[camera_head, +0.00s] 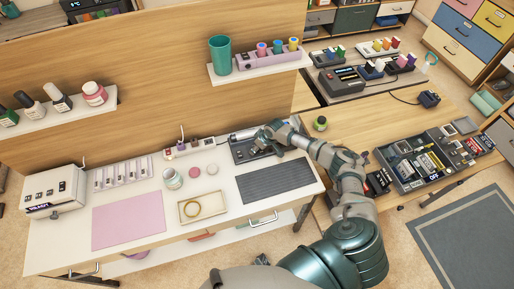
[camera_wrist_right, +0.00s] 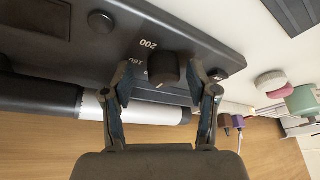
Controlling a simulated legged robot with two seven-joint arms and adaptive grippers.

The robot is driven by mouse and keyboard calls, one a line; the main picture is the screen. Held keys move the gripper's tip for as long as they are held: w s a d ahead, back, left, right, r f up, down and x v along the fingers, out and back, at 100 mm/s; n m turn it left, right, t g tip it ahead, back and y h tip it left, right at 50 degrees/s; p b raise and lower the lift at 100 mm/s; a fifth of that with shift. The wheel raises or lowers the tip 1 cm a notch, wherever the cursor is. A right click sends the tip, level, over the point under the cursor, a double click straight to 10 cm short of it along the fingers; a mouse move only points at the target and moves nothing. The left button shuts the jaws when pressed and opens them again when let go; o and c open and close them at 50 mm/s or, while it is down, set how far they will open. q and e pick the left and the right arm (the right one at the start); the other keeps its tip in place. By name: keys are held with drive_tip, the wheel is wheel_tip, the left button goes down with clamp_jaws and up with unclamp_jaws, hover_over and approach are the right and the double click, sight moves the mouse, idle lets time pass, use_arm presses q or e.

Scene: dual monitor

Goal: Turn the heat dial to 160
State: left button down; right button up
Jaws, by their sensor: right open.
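The black heat dial (camera_wrist_right: 164,68) is a round knob on a black device (camera_wrist_right: 190,30). Printed numbers 200 and 160 show beside it, the 160 partly covered by a finger. A small pale mark shows near the knob's lower edge; I cannot tell which number it points to. My right gripper (camera_wrist_right: 162,78) is open, with one finger on each side of the dial; I cannot tell whether they touch it. In the head view my right gripper (camera_head: 270,133) is over the black device (camera_head: 240,153) at the back right of the white desk. My left gripper is not in view.
A black-and-white cylinder (camera_wrist_right: 95,104) lies along the device's edge. A dark grey mat (camera_head: 275,181), a pink mat (camera_head: 128,220) and jars (camera_head: 172,178) are on the desk. A shelf (camera_head: 255,68) hangs above.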

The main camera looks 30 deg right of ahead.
drive_tip(key=shift+a, duration=0.1)
drive_tip(key=shift+c, duration=0.8)
drive_tip(key=shift+a, duration=0.1)
clamp_jaws()
drive_tip(key=shift+r+m+p, duration=0.2)
drive_tip(key=shift+m+p, duration=0.3)
drive_tip(key=shift+p, duration=0.45)
drive_tip(key=m+h+p, duration=0.1)
drive_tip(key=m+p, duration=0.3)
drive_tip(key=p, duration=0.1)
drive_tip(key=m+h+p, duration=0.1)
drive_tip(key=p, duration=0.1)
drive_tip(key=shift+s+a+m+h, duration=0.1)
drive_tip(key=shift+a+m+h, duration=0.2)
drive_tip(key=shift+m, duration=0.1)
drive_tip(key=shift+f+m+h+p, duration=0.1)
drive_tip(key=shift+m+h+p, duration=0.3)
drive_tip(key=shift+m+p, duration=0.7)
drive_tip(key=shift+m+h, duration=0.5)
drive_tip(key=shift+m, duration=0.8)
drive_tip(key=shift+p, duration=0.3)
